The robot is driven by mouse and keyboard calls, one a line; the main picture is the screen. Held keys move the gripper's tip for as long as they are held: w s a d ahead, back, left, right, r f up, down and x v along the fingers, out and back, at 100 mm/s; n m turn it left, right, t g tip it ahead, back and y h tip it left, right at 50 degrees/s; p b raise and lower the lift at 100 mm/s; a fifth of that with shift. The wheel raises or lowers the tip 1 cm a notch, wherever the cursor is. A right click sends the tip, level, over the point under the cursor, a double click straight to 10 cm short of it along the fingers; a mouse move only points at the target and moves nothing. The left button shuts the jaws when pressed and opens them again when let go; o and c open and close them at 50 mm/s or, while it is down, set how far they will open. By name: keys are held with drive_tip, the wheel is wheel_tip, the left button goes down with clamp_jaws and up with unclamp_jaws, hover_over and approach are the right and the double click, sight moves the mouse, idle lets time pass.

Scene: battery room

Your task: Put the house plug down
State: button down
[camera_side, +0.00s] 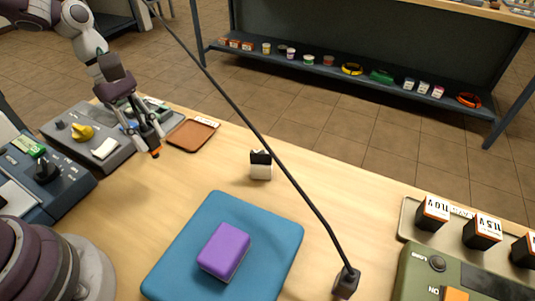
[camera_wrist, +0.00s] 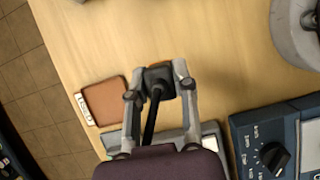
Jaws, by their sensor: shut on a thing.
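My gripper (camera_side: 150,140) is at the left in the side view, pointing down over the back left of the table. It is shut on a small dark piece with an orange part, which I take for the house plug (camera_side: 155,153). In the wrist view the dark plug (camera_wrist: 158,76) sits between the fingertips of my gripper (camera_wrist: 160,84), with a black cable or rod running back from it. The fingers hide much of it. I cannot tell how far it is above the table.
A brown tray (camera_side: 173,137) with a white label lies beside my gripper. A grey panel (camera_side: 88,150) and a blue control box (camera_side: 50,185) stand left. A purple block (camera_side: 224,252) lies on a blue mat (camera_side: 170,270).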

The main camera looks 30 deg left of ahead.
drive_tip(key=s+a+f, duration=0.1)
drive_tip(key=s+a, duration=0.2)
drive_tip(key=s, duration=1)
drive_tip(key=shift+n, duration=0.4)
drive_tip(key=w+a, duration=0.1)
drive_tip(key=w, duration=0.4)
drive_tip(key=w+a+f, duration=0.1)
drive_tip(key=w, duration=0.3)
drive_tip(key=w+a+f, duration=0.1)
drive_tip(key=w, duration=0.4)
drive_tip(key=shift+w+a, duration=0.1)
drive_tip(key=shift+w, duration=0.25)
drive_tip(key=shift+f, duration=1.75)
drive_tip(key=c, duration=1.3)
unclamp_jaws()
drive_tip(key=shift+f, duration=0.15)
drive_tip(key=o, duration=0.4)
